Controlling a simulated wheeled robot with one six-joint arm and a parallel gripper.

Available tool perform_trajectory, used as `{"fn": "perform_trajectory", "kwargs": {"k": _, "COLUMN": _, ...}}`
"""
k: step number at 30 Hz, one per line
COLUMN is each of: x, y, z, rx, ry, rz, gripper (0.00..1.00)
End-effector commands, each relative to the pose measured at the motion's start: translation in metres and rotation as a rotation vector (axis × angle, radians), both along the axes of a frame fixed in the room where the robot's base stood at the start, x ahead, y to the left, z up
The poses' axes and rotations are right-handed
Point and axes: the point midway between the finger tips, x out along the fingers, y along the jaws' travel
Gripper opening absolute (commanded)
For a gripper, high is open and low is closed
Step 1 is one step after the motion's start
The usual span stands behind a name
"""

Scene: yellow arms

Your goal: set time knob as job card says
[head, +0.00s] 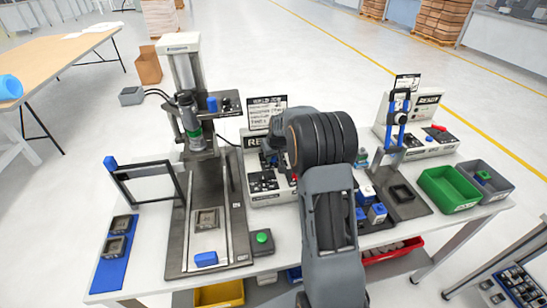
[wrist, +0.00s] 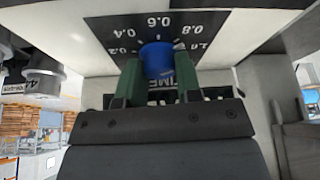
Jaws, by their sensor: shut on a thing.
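The blue time knob (wrist: 157,57) shows in the wrist view, on a dark dial face marked 0.2 to 1.0, with the word TIME partly hidden below it. My gripper (wrist: 159,66) is shut on the knob, one green finger on each side. The knob's pointer is not clear to me. In the head view the white control box (head: 259,193) stands behind my arm, which hides the knob and my fingertips. The job card (head: 266,107) stands above this box; its lines of text are too small to read surely.
A press-like machine (head: 186,95) stands left of the box, with a framed guard (head: 147,182) beside it. A second station (head: 425,125) and green (head: 449,188) and grey bins are at the right. Blue-topped blocks (head: 376,211) sit close to my arm's right side.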

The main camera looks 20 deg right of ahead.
Motion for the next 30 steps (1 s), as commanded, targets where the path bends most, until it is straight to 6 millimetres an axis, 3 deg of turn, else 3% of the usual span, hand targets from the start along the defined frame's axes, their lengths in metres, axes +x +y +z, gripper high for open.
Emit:
{"fn": "perform_trajectory", "kwargs": {"k": 12, "x": 0.0003, "y": -0.0013, "z": -0.0011, "rx": -0.001, "ry": -0.001, "rz": 0.17, "gripper": 0.08}}
{"fn": "perform_trajectory", "kwargs": {"k": 28, "x": 0.0002, "y": -0.0011, "z": 0.0003, "rx": -0.001, "ry": 0.0, "rz": 0.192, "gripper": 0.08}}
{"fn": "perform_trajectory", "kwargs": {"k": 29, "x": 0.0002, "y": -0.0011, "z": 0.0003, "rx": -0.001, "ry": 0.0, "rz": 0.192, "gripper": 0.34}}
{"fn": "perform_trajectory", "kwargs": {"k": 30, "x": 0.0002, "y": -0.0011, "z": 0.0003, "rx": -0.001, "ry": 0.0, "rz": 0.192, "gripper": 0.38}}
